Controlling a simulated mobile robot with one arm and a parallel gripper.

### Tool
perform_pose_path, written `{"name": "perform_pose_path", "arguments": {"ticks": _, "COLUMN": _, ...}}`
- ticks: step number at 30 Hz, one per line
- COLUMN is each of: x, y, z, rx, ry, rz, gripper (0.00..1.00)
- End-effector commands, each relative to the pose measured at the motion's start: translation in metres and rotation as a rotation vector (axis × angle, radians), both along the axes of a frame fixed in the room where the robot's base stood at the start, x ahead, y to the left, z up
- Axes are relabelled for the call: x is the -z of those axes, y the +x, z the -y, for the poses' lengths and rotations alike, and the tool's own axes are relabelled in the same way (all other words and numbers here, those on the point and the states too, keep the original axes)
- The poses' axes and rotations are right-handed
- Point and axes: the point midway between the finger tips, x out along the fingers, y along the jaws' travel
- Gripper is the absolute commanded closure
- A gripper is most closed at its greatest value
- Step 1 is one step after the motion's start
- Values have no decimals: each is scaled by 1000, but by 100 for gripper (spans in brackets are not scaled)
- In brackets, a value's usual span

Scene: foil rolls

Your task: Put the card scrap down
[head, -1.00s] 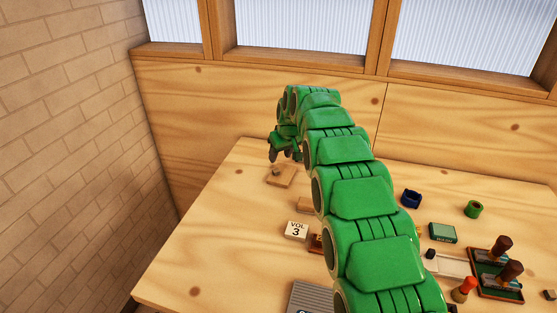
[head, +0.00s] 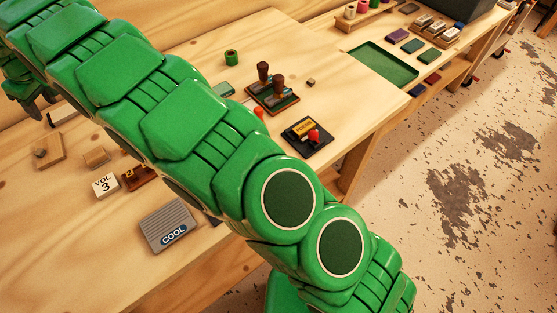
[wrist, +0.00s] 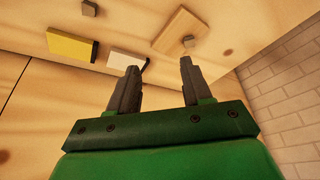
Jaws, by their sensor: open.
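My gripper (wrist: 160,66) is open in the wrist view, with nothing between its fingers. It also shows at the left edge of the head view (head: 36,110), partly cut off, over the far left of the table (head: 60,210). A pale flat piece with a dark edge (wrist: 125,62) lies just beyond the left finger in the wrist view. I cannot tell whether it is the card scrap. No piece is clearly recognisable as the card scrap, and my arm hides part of the table.
A wooden plate with a knob (head: 48,150), a small wooden block (head: 97,157), a "VOL 3" block (head: 105,185) and a grey "COOL" box (head: 168,226) lie left of my arm. Stamps (head: 270,90) stand beyond it. A brick wall (wrist: 290,100) rises at right in the wrist view.

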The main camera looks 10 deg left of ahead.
Motion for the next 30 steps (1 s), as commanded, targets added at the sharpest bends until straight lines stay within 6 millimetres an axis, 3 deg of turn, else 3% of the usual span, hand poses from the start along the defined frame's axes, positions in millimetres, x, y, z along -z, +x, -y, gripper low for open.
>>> {"name": "perform_pose_path", "arguments": {"ticks": 1, "x": -10, "y": 17, "z": 19, "rx": 34, "ry": -6, "rz": -1, "gripper": 51}}
{"name": "perform_pose_path", "arguments": {"ticks": 6, "x": -29, "y": 60, "z": 82, "rx": 143, "ry": -42, "rz": -12, "gripper": 51}}
{"name": "perform_pose_path", "arguments": {"ticks": 15, "x": -57, "y": 112, "z": 201, "rx": 331, "ry": -100, "rz": -40, "gripper": 51}}
{"name": "perform_pose_path", "arguments": {"ticks": 23, "x": -75, "y": 132, "z": 310, "rx": 493, "ry": -150, "rz": -72, "gripper": 51}}
{"name": "perform_pose_path", "arguments": {"ticks": 30, "x": -87, "y": 130, "z": 407, "rx": 640, "ry": -190, "rz": -107, "gripper": 51}}
